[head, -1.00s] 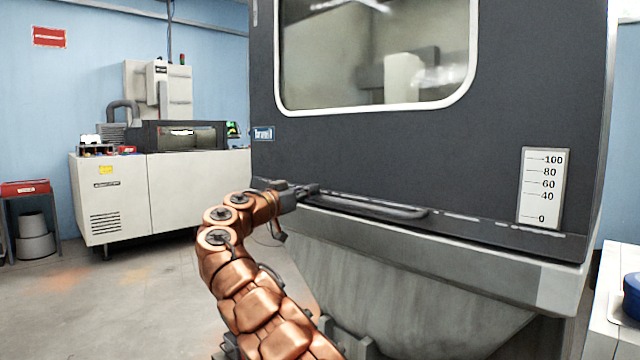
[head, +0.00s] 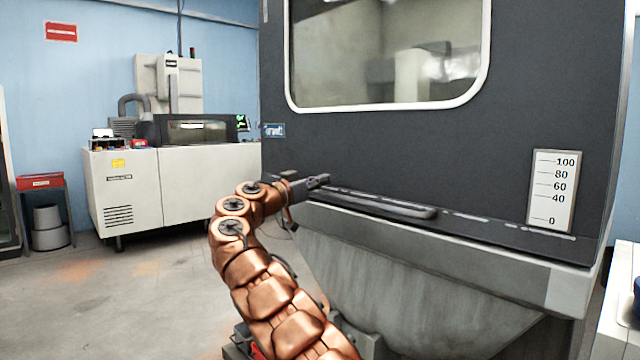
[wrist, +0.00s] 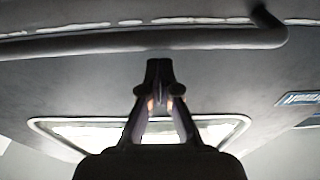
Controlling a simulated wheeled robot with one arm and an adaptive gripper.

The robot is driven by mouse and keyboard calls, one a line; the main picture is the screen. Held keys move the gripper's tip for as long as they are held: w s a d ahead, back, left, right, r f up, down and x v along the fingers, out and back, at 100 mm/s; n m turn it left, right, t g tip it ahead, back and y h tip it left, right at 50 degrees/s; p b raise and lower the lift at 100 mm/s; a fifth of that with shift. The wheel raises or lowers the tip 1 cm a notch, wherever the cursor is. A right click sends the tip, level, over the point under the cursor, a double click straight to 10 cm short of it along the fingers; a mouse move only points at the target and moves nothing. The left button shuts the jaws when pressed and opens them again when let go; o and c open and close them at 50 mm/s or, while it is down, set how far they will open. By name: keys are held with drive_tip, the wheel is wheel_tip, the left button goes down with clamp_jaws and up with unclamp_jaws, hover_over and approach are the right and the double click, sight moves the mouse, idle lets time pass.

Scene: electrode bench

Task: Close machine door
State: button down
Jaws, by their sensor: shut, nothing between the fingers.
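The machine door (head: 400,150) is a large dark grey panel with a white-framed window (head: 390,50). Its lower edge lies along the light grey ledge of the machine; I cannot tell whether it is fully shut. A long dark handle bar (head: 385,207) runs along the bottom of the door. My gripper (head: 326,181) is at the handle's left end, its fingers together and empty. In the wrist view the handle bar (wrist: 150,42) crosses the top, with my fingertips (wrist: 160,62) just on its window side. Contact with the bar is not clear.
A white cabinet with a smaller machine (head: 190,130) stands at the back left, beside a red-topped stand (head: 40,183). A level scale plate (head: 553,190) is on the door's right. A white bench (head: 615,310) is at the right edge. The floor at left is clear.

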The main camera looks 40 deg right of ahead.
drive_tip(key=shift+d+r+p, duration=0.15)
drive_tip(key=shift+r+p, duration=0.2)
drive_tip(key=shift+r, duration=0.5)
drive_tip(key=s+a+f, duration=0.1)
drive_tip(key=a, duration=0.8)
drive_tip(key=shift+a, duration=0.4)
